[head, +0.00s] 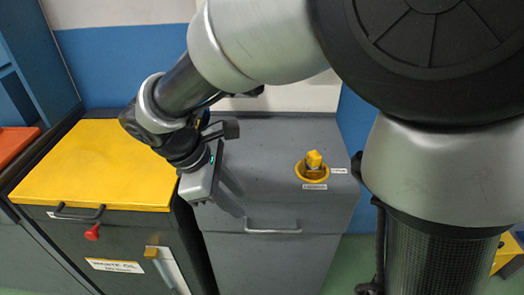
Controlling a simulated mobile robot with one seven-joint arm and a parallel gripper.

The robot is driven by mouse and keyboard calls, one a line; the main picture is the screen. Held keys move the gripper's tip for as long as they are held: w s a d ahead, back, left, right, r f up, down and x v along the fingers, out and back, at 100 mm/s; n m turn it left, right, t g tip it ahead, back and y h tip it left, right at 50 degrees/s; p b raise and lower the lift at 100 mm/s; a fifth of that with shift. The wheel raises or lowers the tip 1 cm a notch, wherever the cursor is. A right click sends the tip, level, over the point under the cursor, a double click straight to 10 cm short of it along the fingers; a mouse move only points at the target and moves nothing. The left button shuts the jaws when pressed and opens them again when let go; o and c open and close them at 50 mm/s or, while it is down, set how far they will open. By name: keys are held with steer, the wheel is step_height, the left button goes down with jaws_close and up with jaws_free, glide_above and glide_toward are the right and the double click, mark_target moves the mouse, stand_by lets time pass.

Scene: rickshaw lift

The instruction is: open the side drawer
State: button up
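I cannot tell for sure which of these fronts is the side drawer; both look closed. My gripper (230,207) is above the left part of the grey cabinet, left of and above its handle, apparently apart from it. Its fingers are dark against the grey, and their opening cannot be made out.
A yellow knob (314,163) in a yellow ring sits on the grey cabinet's top. A red knob (92,233) and a pale upright bar (170,268) are on the left cabinet's front. An orange surface (14,143) is at far left. Green floor shows right of the grey cabinet.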

mark_target(266, 230)
steer(key=b+x, duration=0.4)
steer(key=x, duration=1.1)
jaws_close()
